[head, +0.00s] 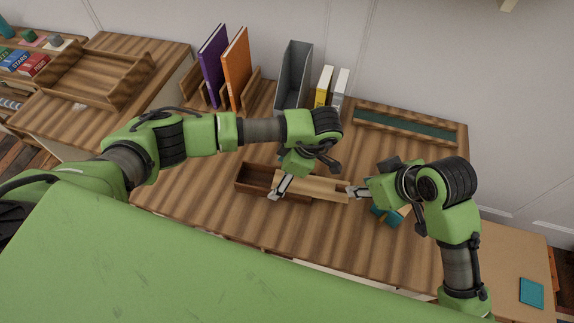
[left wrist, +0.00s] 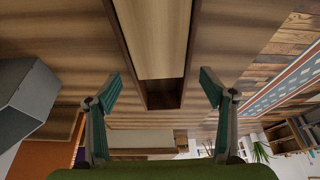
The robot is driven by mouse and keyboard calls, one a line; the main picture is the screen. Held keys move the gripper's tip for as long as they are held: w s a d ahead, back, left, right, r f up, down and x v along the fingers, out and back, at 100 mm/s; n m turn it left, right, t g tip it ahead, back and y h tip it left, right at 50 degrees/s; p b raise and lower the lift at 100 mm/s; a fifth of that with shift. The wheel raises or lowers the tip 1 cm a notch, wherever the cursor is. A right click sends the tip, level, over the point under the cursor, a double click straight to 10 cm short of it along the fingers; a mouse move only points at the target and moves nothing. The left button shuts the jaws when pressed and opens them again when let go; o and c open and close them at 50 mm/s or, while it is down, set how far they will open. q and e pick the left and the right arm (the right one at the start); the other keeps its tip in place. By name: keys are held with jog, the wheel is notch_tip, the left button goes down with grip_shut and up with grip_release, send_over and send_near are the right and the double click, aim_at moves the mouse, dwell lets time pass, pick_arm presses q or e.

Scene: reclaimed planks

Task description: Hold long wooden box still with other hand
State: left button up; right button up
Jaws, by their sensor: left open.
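The long wooden box (head: 250,180) lies on the desk, dark brown, with a paler lid (head: 318,187) reaching out past it to the right. In the left wrist view the box (left wrist: 188,45) runs down the middle, its pale lid (left wrist: 153,38) leaving a dark gap at the near end. My left gripper (head: 281,186) is open above the box; in its wrist view the fingers (left wrist: 160,88) stand apart on either side of it. My right gripper (head: 354,191) is at the lid's right end; whether its jaws are closed on it is unclear.
Behind stand purple (head: 213,66) and orange (head: 237,68) books, a grey file holder (head: 294,75) and a green-lined tray (head: 405,128). The desk's left front is clear.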

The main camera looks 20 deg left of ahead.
aim_at(276, 179)
pick_arm(q)
jog(key=shift+x, duration=2.1)
jog(key=shift+c, duration=0.4)
jog(key=c, duration=1.3)
